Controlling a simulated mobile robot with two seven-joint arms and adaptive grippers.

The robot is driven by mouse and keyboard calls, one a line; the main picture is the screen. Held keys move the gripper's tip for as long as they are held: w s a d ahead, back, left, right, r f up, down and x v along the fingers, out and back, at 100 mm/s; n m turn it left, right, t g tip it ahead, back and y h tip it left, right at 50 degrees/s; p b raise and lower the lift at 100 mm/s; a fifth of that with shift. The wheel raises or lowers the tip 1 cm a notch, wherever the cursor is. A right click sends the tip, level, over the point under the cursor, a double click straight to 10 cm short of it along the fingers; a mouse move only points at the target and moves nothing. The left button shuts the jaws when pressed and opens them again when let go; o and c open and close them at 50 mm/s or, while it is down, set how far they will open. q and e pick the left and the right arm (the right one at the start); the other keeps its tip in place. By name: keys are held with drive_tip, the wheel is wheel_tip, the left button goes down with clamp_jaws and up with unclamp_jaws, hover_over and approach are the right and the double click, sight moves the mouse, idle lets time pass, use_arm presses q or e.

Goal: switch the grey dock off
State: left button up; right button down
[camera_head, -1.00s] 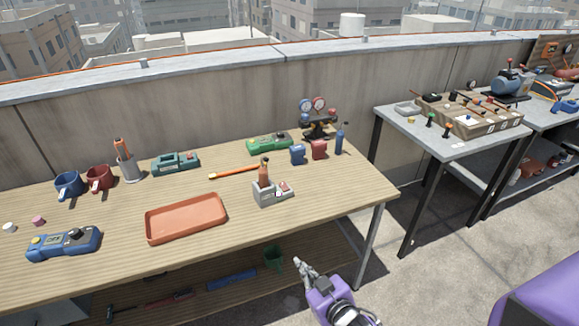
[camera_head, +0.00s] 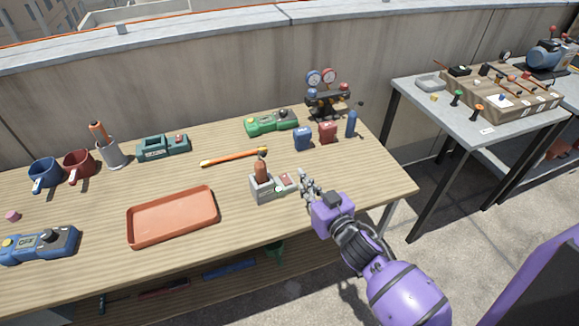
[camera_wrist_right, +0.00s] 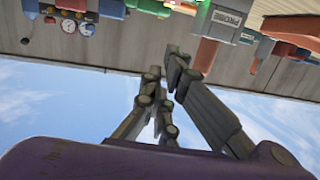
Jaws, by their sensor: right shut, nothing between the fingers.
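The grey dock (camera_head: 263,194) stands on the wooden table, right of the orange tray. A brown-orange handled tool (camera_head: 261,168) stands upright in it. A small red part (camera_head: 286,179) sits on the dock's right side; its setting is too small to tell. My right gripper (camera_head: 304,178) is shut and empty, just right of the red part; I cannot tell whether they touch. In the wrist view, which is upside down, the dock (camera_wrist_right: 226,22) shows a "PROBE" label beyond my right fingertips (camera_wrist_right: 165,72). My left gripper is out of view.
The orange tray (camera_head: 172,216) and an orange-tipped stick (camera_head: 234,157) lie nearby. A green device (camera_head: 271,122), a blue block (camera_head: 303,139), a red block (camera_head: 328,131) and a gauge set (camera_head: 326,95) stand behind. Bare tabletop lies right of my gripper.

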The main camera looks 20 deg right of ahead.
hover_over(288, 181)
drive_tip(key=s, duration=0.1)
drive_tip(key=shift+d+f, duration=0.1)
drive_tip(key=shift+f, duration=0.4)
drive_tip(key=f, duration=0.2)
drive_tip(key=shift+w+f, duration=0.35)
drive_tip(key=shift+f, duration=0.7)
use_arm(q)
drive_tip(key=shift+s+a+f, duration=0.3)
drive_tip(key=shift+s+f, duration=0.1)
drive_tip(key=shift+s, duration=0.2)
use_arm(e)
drive_tip(key=shift+w, duration=0.1)
